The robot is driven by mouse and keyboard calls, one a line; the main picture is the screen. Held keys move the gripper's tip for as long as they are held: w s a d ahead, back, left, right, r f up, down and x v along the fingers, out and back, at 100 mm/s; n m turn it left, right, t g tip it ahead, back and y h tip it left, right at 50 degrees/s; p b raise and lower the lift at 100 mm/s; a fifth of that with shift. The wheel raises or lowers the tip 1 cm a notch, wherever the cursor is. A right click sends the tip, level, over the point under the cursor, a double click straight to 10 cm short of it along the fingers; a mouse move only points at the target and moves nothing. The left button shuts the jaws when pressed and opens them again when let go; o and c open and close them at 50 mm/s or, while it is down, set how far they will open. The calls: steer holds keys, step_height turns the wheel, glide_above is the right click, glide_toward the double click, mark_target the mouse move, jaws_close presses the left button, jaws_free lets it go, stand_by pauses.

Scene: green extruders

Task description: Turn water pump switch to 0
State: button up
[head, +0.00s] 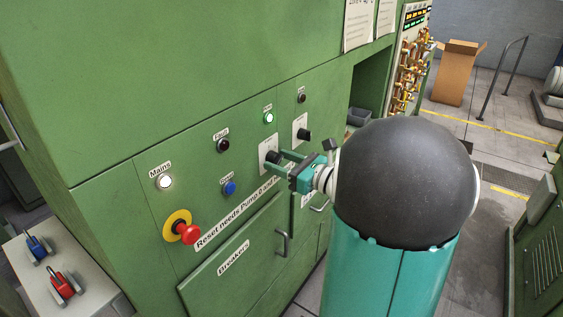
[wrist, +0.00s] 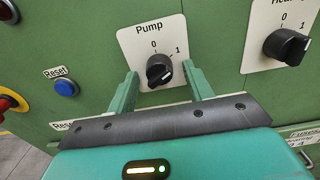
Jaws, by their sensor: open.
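The pump switch is a black rotary knob (wrist: 159,70) on a white plate (wrist: 133,40) marked "Pump", with 0 at the top and 1 at the upper right. A pale mark shows on the knob's lower part; I cannot tell for sure which number it is set to. In the head view, the pump plate (head: 264,148) is partly hidden by my gripper (head: 278,161). My gripper is open, its two green fingers pointing at the panel. In the wrist view, the fingers stand left and right of the knob with gaps showing, and nothing is held.
A similar heater switch (wrist: 287,46) is to the right of the pump plate. A blue reset button (wrist: 66,89) and a red emergency knob (head: 187,233) on a yellow disc are to the left. A breaker door handle (head: 283,243) sticks out below.

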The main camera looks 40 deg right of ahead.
steer(key=c, duration=1)
steer(key=shift+o, duration=0.2)
steer(key=shift+w+n, duration=0.1)
steer(key=shift+n, duration=0.3)
steer(key=n, duration=1.1)
steer(key=o, duration=1)
steer(key=shift+c, duration=0.2)
